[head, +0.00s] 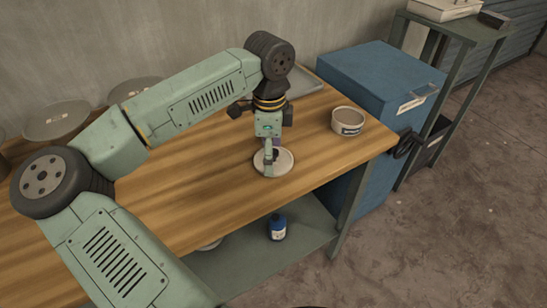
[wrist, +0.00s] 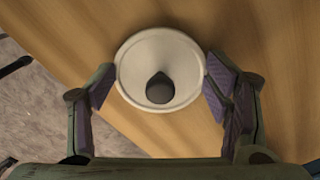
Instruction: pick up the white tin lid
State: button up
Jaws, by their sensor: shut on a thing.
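The white tin lid (head: 285,163) is a round pale disc at the bench's front right part. In the wrist view the lid (wrist: 138,62) sits between my two fingers, with a dark knob (wrist: 160,88) at its middle. My gripper (head: 270,157) points down over the lid and is shut on it, with the purple finger pads at opposite sides of its rim. Whether the lid rests on the wood or hangs just above it, I cannot tell. My gripper hides part of the lid in the head view.
A pale tin (head: 348,121) with a label stands on the wooden bench (head: 215,190) to the right. Grey bowl-shaped pans (head: 57,121) are at the left back. A blue cabinet (head: 375,75) stands beside the bench. A blue bottle (head: 276,228) is on the lower shelf.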

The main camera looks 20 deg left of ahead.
jog(key=shift+s, duration=0.1)
jog(key=c, duration=0.8)
jog(key=shift+f, duration=0.1)
jog(key=shift+c, duration=0.2)
